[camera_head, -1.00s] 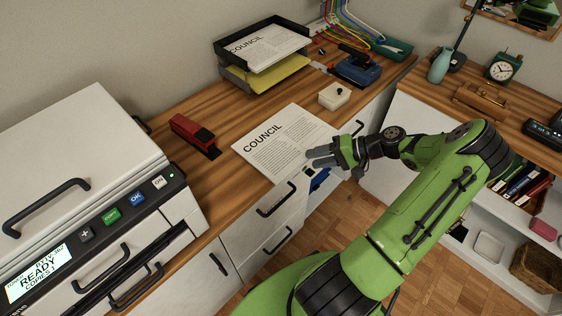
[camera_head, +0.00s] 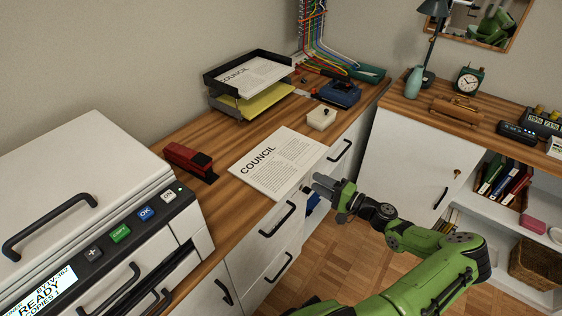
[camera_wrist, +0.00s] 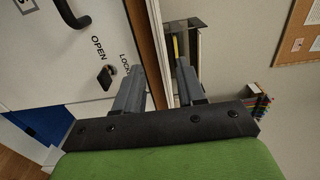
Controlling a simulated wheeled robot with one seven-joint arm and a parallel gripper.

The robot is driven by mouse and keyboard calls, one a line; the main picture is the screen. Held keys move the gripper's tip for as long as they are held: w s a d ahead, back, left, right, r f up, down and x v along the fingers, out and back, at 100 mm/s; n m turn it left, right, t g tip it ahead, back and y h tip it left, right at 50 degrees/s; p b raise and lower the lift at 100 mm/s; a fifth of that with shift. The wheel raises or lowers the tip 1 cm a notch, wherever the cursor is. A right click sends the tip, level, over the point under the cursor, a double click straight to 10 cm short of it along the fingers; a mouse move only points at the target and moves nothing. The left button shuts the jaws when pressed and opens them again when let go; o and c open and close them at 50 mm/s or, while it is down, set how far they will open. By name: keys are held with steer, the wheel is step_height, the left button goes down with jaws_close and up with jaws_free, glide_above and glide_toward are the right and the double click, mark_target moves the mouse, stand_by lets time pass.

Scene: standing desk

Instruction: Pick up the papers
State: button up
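A white stack of papers headed COUNCIL (camera_head: 290,157) lies flat on the wooden desk, close to its front edge. My gripper (camera_head: 314,188) is just in front of that edge, near the papers' front side, apparently not holding them. In the wrist view my gripper (camera_wrist: 158,85) has its two fingers apart, with the wooden desk edge (camera_wrist: 150,45) running beyond and between them. I cannot tell whether the fingers touch the papers.
A black two-level tray (camera_head: 222,104) holds another COUNCIL sheet and yellow paper. A red stapler (camera_head: 190,162), white box (camera_head: 321,119) and blue hole punch (camera_head: 340,94) surround the papers. A printer (camera_head: 85,190) stands left. Drawer handles (camera_head: 278,219) project below the desk edge.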

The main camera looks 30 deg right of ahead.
mark_target(304, 175)
steer(key=b+x, duration=0.1)
steer(key=x, duration=0.3)
steer(key=shift+w+a, duration=0.15)
jaws_close()
steer(key=shift+r, duration=0.1)
